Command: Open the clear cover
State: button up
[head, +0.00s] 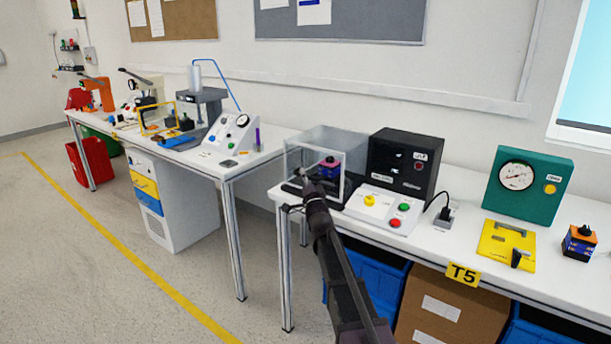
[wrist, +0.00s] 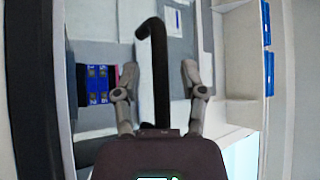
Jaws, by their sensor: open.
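The clear cover (head: 303,145) is a see-through box on the near table, standing over a dark base. Inside it is a blue, dark and reddish device (head: 330,167); its blue part (wrist: 97,85) also shows left of my gripper in the wrist view. My gripper (head: 301,177) is at the cover's front left side in the head view. In the wrist view my gripper (wrist: 158,75) is open, with a black bent bar (wrist: 159,60), apparently the cover's handle, between its fingers. Gaps show on both sides of the bar. In the head view the handle cannot be made out.
Right of the cover stand a black box (head: 405,160) and a white panel (head: 386,207) with yellow, green and red controls. A green gauge box (head: 528,187) and a yellow plate (head: 507,245) are farther right. Blue bins (head: 368,270) sit under the table (head: 462,237).

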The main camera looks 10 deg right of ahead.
grip_shut()
jog(key=shift+r, duration=0.15)
dwell(0.4)
